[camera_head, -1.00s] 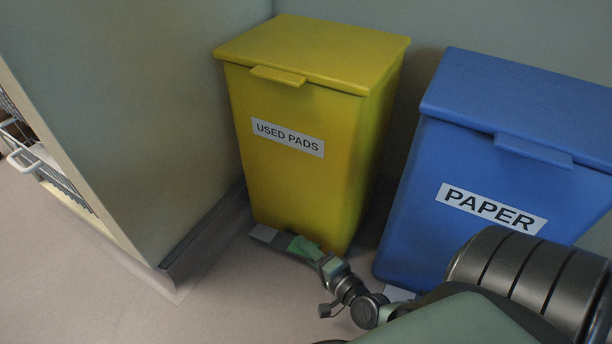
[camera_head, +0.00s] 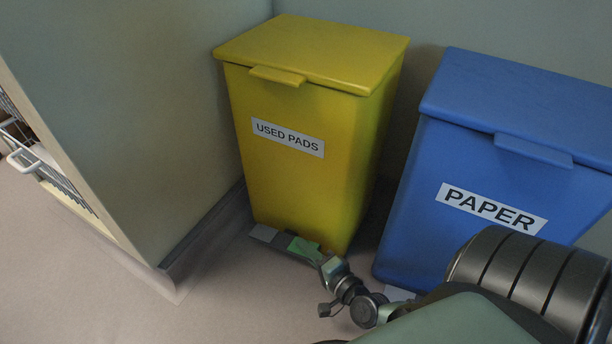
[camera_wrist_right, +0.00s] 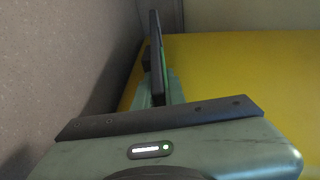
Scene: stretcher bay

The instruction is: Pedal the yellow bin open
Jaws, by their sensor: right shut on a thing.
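The yellow bin (camera_head: 295,180), labelled USED PADS, stands upright against the wall with its lid (camera_head: 315,50) down. Its grey pedal (camera_head: 263,233) sticks out at the foot of the front, just above the floor. My right gripper (camera_head: 300,246) is low at the pedal, its green and dark fingers shut on it. In the right wrist view the fingers (camera_wrist_right: 157,65) are close together beside the bin's yellow face (camera_wrist_right: 240,70); the grip itself is hard to see there. My left gripper is out of view.
A blue bin (camera_head: 480,170) labelled PAPER stands close on the right, behind my right arm. A cabinet (camera_head: 150,120) with a dark base edge stands close on the left. The floor (camera_head: 70,270) at front left is clear.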

